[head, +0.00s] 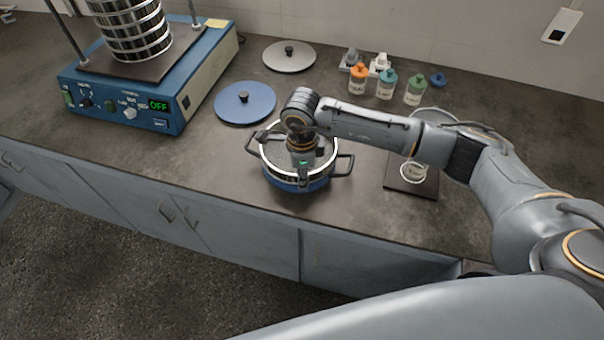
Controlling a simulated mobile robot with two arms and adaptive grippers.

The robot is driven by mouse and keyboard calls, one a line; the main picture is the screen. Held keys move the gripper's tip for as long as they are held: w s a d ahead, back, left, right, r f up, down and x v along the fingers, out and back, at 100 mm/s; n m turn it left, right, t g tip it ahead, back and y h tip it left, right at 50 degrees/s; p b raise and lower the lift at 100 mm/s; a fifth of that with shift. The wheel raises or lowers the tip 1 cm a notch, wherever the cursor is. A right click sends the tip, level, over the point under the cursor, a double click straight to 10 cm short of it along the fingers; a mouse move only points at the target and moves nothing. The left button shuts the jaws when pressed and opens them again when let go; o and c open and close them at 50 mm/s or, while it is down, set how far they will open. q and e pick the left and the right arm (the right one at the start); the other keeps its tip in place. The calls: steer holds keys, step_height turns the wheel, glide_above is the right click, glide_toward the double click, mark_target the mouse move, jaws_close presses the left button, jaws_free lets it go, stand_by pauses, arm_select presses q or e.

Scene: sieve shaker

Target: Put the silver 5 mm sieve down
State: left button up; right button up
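A round silver sieve (325,160) with a bright rim and dark handles sits at the front middle of the bench. A blue band (283,183) shows under it, so it seems to sit on or in a blue round part; the join is partly hidden. My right gripper (303,178) points down over the sieve, with a finger at its near rim. The wrist and arm hide much of the sieve's inside and the other finger, so I cannot tell whether the gripper is shut on it. My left gripper is not in view.
A blue shaker (150,100) with stacked sieves (132,30) stands at the left and reads OFF. A blue lid (245,103) and a grey lid (289,56) lie behind the sieve. Several bottles (387,84) stand at the back. A dark plate (400,183) lies to the right.

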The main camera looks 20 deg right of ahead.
steer(key=shift+r, duration=0.1)
steer(key=shift+r, duration=0.2)
step_height(320, 180, up, 12)
steer(key=b, duration=0.3)
steer(key=shift+s+f, duration=0.1)
steer(key=shift+f, duration=0.05)
